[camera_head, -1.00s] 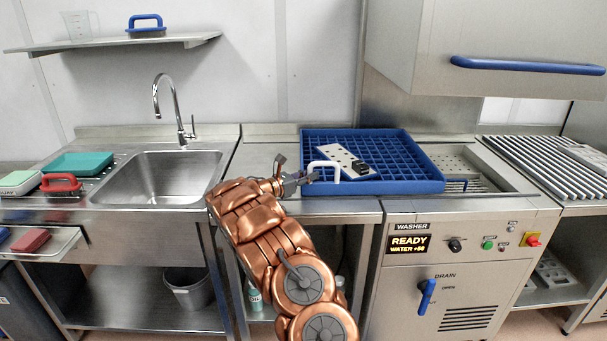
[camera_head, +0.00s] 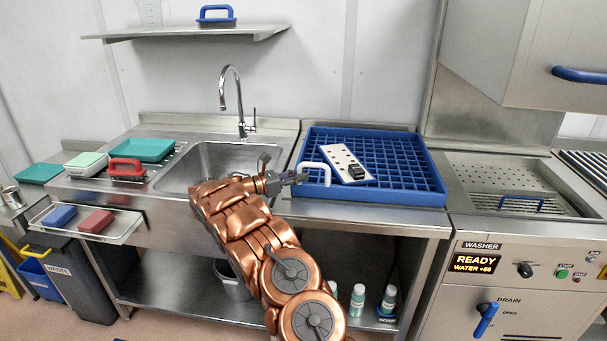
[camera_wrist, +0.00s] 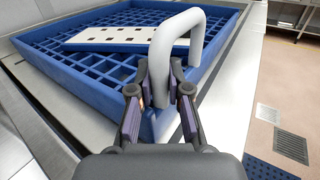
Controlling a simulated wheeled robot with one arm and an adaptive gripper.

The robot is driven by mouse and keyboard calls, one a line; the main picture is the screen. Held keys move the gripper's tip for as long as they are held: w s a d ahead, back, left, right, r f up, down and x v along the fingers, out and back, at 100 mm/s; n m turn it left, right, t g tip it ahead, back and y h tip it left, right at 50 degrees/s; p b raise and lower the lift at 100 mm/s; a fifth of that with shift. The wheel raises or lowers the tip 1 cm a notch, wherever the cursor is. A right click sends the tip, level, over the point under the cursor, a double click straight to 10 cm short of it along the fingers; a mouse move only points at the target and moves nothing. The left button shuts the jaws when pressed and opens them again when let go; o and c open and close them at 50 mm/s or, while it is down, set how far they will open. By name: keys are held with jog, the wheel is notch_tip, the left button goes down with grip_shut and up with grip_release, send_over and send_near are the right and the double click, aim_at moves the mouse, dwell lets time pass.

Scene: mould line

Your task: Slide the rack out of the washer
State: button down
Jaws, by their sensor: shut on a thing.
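The blue rack (camera_head: 415,170) is a square grid tray. It sits on the steel counter left of the washer (camera_head: 520,262), clear of the washer's open well. My gripper (camera_head: 290,180) is at the rack's left front side, shut on the rack's white handle (camera_head: 318,166). In the wrist view the fingers (camera_wrist: 160,98) close around the near leg of the white handle (camera_wrist: 182,45), and the blue rack (camera_wrist: 50,72) extends beyond. The washer hood (camera_head: 520,50) is raised.
The washer well (camera_head: 500,170) shows a bare grate and a small blue handle (camera_head: 520,203). A sink (camera_head: 215,165) with a faucet (camera_head: 232,100) lies to the left. A red-handled brush (camera_head: 126,169) and teal trays stand farther left. Bottles stand on the shelf below.

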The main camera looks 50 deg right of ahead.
jog(key=shift+w+a+r, duration=0.1)
jog(key=shift+w+a, duration=0.25)
jog(key=shift+w, duration=0.2)
jog(key=shift+w+a, duration=0.3)
jog(key=shift+w, duration=0.2)
jog(key=c, duration=1.1)
grip_release()
jog(key=shift+w+a, duration=0.15)
jog(key=v, duration=1.2)
jog(key=shift+s, duration=0.2)
